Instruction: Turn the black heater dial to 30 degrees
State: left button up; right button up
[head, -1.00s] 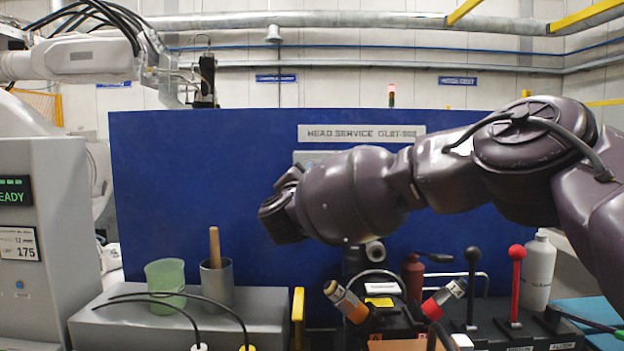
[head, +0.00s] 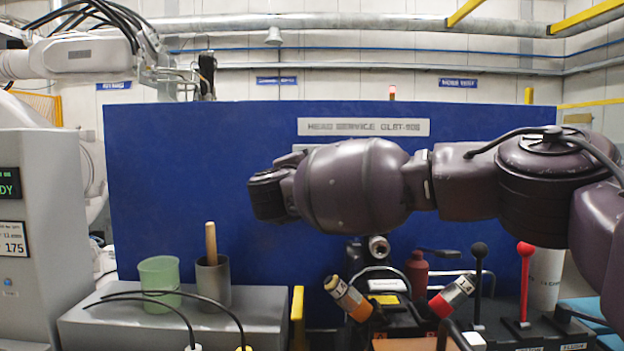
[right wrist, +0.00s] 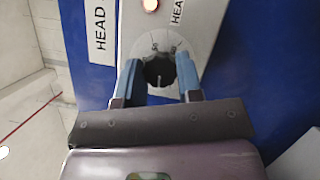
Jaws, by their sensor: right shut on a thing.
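The black heater dial (right wrist: 159,73) shows in the right wrist view, set in a pale round scale plate on a grey panel. A short light mark shows on its face; I cannot read its angle on the scale. My right gripper (right wrist: 158,64) has its two blue fingers on either side of the dial and is shut on it. In the head view my dark right arm reaches in from the right, with its wrist (head: 268,195) in front of the blue panel; the dial and fingertips are hidden there. My left gripper is in neither view.
The blue panel (head: 200,170) carries a white sign (head: 363,127). Below stand a green cup (head: 160,285), a grey cup (head: 213,285) with a wooden handle, and black and red levers (head: 525,280). A lit lamp (right wrist: 150,5) is above the dial.

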pick_arm(q)
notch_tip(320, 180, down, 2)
jog(key=b, duration=0.2)
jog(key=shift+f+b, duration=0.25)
jog(key=shift+b, duration=0.15)
pick_arm(e)
jog(key=shift+m+g, duration=0.5)
jog(key=shift+m, duration=0.5)
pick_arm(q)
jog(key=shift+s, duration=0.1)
pick_arm(e)
jog(key=o, duration=0.9)
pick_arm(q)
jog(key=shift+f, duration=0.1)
pick_arm(e)
jog(key=v, duration=1.1)
jog(key=shift+w, duration=0.1)
